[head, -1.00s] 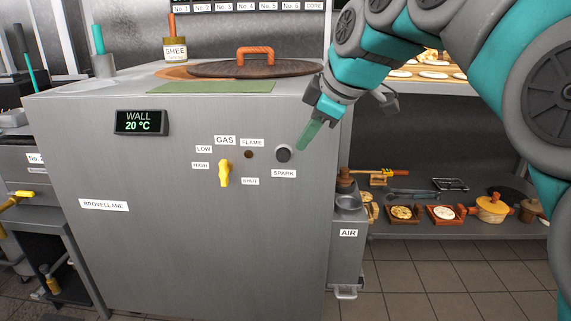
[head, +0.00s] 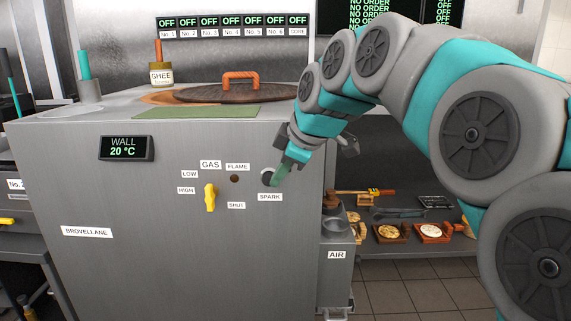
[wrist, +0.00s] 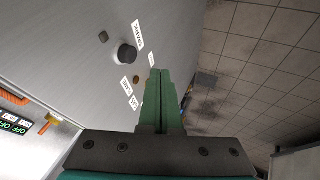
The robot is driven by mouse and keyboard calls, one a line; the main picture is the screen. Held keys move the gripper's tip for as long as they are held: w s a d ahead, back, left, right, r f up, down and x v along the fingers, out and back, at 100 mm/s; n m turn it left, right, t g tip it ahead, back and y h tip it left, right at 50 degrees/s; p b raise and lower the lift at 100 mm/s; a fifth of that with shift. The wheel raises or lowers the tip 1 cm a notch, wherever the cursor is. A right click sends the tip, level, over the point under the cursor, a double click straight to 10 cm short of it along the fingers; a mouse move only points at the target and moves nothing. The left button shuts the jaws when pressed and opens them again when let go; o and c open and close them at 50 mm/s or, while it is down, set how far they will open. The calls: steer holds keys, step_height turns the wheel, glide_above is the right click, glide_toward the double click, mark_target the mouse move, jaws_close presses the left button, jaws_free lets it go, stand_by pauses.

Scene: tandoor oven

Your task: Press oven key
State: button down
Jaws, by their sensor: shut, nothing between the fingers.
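The grey tandoor oven (head: 150,210) has a front panel with a round dark button (head: 266,174) above the SPARK label (head: 270,197). My gripper (head: 278,182) is shut and empty, its green fingers pointing down-left. Its tips overlap the button's right side in the head view. In the wrist view the closed fingers (wrist: 160,75) end to the right of a dark round knob (wrist: 126,54), with panel showing between them. I cannot tell whether the tips touch the panel. A yellow gas knob (head: 210,197) and a dark FLAME spot (head: 234,179) are left of the button.
A wall display (head: 127,147) reads 20 °C. A lid with an orange handle (head: 240,79) and a ghee pot (head: 161,75) are on the oven top. A grey AIR unit (head: 338,235) stands at the oven's right. Shelf items lie beyond; tiled floor is open below.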

mark_target(269, 180)
steer(key=w+a+f, duration=0.1)
steer(key=w+f, duration=0.2)
steer(key=w, duration=0.3)
steer(key=shift+a+f, duration=0.2)
steer(key=shift+f, duration=0.05)
steer(key=shift+w, duration=0.15)
